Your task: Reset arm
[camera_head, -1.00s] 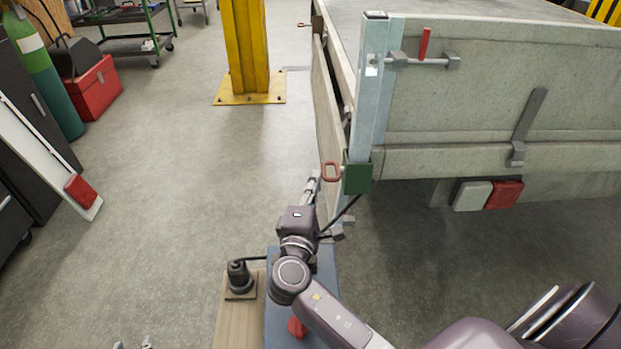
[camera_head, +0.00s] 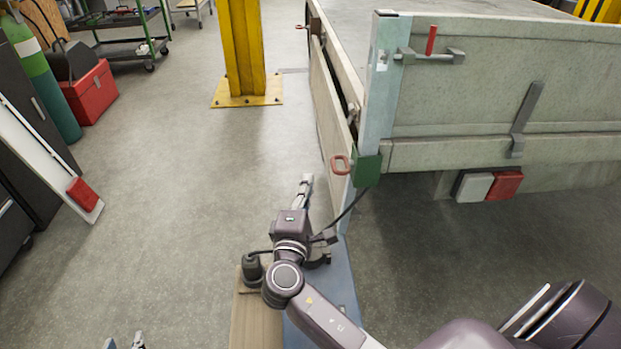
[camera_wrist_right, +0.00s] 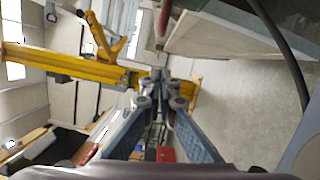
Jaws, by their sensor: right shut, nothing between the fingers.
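My right gripper (camera_head: 306,181) shows in the head view above the floor, just left of the trailer's side panel (camera_head: 328,120), with a small gap between them. In the right wrist view the gripper (camera_wrist_right: 160,76) has its fingers together with nothing between them. My left gripper (camera_head: 125,343) barely shows at the bottom left edge of the head view. Its two tips stand apart, and the rest is cut off. The grey trailer (camera_head: 455,90) has a metal corner post, a green block (camera_head: 366,170) and a red loop handle (camera_head: 341,163) near my right gripper.
A black device (camera_head: 252,268) on a wooden board (camera_head: 255,320) sits beside a blue surface (camera_head: 346,275) below my right arm. A yellow pillar (camera_head: 243,50), red toolbox (camera_head: 90,92) and green cylinder (camera_head: 45,85) stand farther off. The left-centre floor is clear.

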